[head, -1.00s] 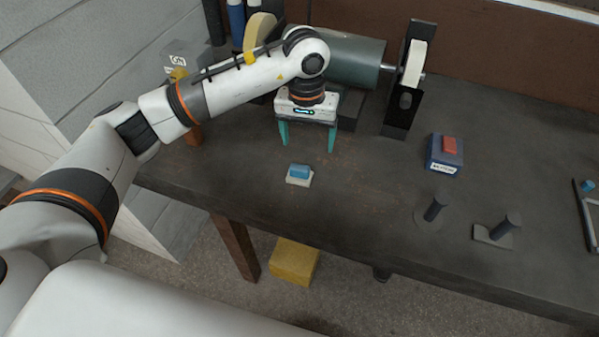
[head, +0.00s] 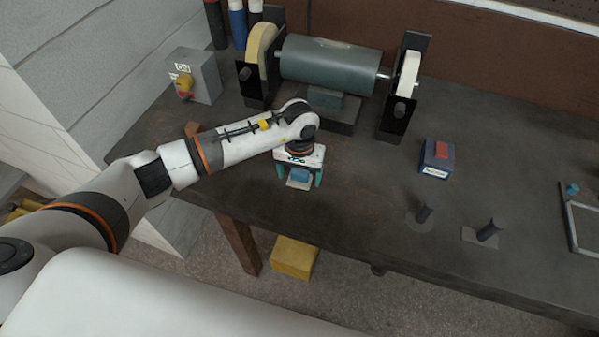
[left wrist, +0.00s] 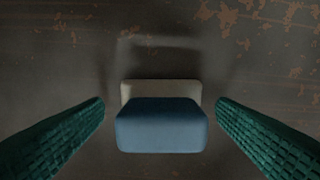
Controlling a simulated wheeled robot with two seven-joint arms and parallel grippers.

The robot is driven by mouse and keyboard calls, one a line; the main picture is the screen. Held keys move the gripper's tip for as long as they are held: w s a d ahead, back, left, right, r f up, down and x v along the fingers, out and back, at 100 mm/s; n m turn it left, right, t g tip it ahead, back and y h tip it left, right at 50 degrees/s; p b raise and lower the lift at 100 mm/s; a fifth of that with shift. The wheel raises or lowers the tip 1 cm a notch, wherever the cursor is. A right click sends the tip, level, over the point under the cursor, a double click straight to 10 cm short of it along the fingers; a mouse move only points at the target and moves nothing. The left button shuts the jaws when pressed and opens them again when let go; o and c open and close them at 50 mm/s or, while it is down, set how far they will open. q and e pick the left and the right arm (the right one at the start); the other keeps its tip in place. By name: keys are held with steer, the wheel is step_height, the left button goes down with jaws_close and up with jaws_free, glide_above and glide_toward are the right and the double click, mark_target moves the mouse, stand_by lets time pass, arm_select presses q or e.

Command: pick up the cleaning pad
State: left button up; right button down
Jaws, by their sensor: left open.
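The cleaning pad, a blue block on a pale base, lies on the dark bench near its front edge. It shows in the head view (head: 299,176) and in the left wrist view (left wrist: 161,125). My left gripper (head: 299,182) is open above the pad, with one teal finger on each side of it. In the left wrist view the fingers (left wrist: 160,122) stand apart with a gap on both sides of the pad. No contact shows there. My right gripper is not in view.
A bench grinder (head: 333,68) stands behind my left gripper, and a grey switch box (head: 196,76) is at the back left. A blue box with a red top (head: 437,158) and two dark pegs (head: 487,231) are to the right. The bench (head: 365,200) between is clear.

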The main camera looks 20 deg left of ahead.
mark_target(300, 172)
arm_select(q)
steer(key=shift+f, duration=0.1)
steer(key=shift+c, duration=0.3)
steer(key=c, duration=1)
step_height(300, 172, up, 9)
steer(key=b, duration=0.3)
steer(key=shift+r+b, duration=0.3)
steer(key=shift+r, duration=0.25)
